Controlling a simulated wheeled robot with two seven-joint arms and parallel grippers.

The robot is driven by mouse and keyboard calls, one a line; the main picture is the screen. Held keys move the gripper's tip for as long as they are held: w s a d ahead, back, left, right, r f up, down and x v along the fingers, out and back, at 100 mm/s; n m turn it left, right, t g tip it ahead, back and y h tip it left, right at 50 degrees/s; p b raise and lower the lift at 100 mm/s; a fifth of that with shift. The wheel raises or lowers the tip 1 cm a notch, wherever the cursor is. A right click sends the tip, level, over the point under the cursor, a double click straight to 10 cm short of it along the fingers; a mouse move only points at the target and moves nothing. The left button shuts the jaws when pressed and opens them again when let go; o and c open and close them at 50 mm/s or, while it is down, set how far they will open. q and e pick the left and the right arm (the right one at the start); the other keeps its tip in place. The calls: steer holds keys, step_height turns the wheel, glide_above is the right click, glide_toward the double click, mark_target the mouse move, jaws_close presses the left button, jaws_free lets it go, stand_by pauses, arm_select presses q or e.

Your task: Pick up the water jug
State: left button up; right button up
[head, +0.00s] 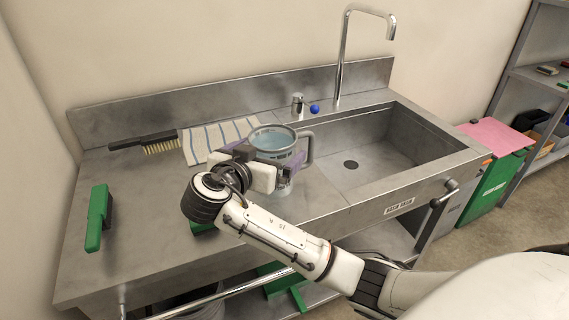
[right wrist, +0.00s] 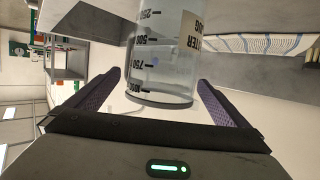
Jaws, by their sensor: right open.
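The water jug (head: 273,138) is a clear, grey-rimmed measuring jug holding bluish water. It stands upright on the steel worktop just left of the sink, its handle on the right. My right gripper (head: 268,162) reaches it from the front, with its purple-padded fingers on either side of the jug. In the right wrist view the jug (right wrist: 162,60) shows measuring marks and a label, and sits between the open fingers. I cannot tell whether either finger touches it. My left gripper is not in view.
A striped towel (head: 215,138) lies behind the jug, with a black brush (head: 150,143) to its left. The sink basin (head: 380,150) and tall faucet (head: 343,50) are to the right. A green-handled tool (head: 97,218) lies at the left. The left worktop is mostly clear.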

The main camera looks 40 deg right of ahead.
mark_target(281, 140)
steer(key=p+x, duration=0.1)
steer(key=x, duration=0.3)
steer(key=shift+w+d+f, duration=0.1)
steer(key=shift+w+d, duration=0.1)
steer(key=shift+w, duration=0.05)
steer(key=shift+w+d, duration=0.1)
steer(key=shift+d, duration=0.05)
steer(key=shift+f, duration=0.1)
steer(key=c, duration=2)
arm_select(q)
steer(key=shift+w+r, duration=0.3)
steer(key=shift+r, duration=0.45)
arm_select(e)
steer(key=shift+w+r, duration=0.1)
steer(key=shift+r, duration=0.15)
steer(key=shift+c, duration=0.4)
